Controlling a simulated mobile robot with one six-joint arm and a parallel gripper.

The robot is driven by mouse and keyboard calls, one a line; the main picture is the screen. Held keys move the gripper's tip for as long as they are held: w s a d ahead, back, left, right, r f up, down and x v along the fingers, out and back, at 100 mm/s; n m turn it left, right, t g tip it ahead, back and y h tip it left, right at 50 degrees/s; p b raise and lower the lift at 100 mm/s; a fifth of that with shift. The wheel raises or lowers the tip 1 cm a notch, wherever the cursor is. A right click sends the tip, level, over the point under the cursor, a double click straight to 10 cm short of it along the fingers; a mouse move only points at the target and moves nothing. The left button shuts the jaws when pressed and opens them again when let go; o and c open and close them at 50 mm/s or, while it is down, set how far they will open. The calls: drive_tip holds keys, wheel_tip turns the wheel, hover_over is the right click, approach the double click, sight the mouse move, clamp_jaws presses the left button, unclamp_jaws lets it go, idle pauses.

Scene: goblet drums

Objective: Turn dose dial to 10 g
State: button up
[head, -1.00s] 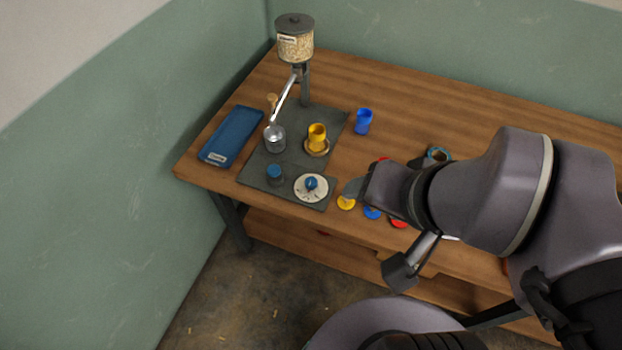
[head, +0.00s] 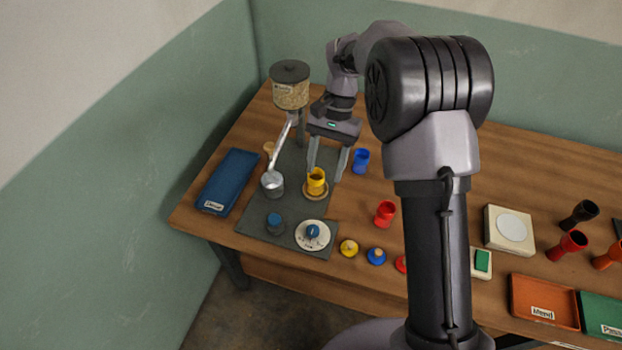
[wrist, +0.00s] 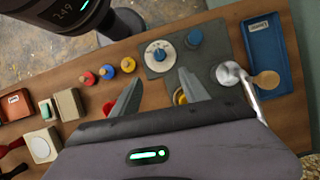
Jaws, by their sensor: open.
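The dose dial (head: 312,235) is a white disc with dark marks and a blue knob, at the front right corner of the dark mat. It also shows in the wrist view (wrist: 159,54), beyond my fingertips; its marks are too small to read. My gripper (head: 327,178) is open, pointing down behind the yellow goblet cup (head: 316,180). In the wrist view my gripper (wrist: 160,80) has its two fingers spread, with the yellow cup (wrist: 180,96) partly hidden by the right finger. Nothing is held, and nothing touches the dial.
A grain hopper (head: 290,86) with a chute stands behind a metal cup (head: 272,184). A blue knob (head: 275,222) is left of the dial. A blue tray (head: 228,180) lies left. A blue goblet (head: 361,161) and red goblet (head: 385,213) stand right of the mat.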

sight(313, 229)
drive_tip(key=b+x, duration=0.7)
drive_tip(key=x, duration=1.1)
drive_tip(key=shift+d, duration=0.15)
clamp_jaws()
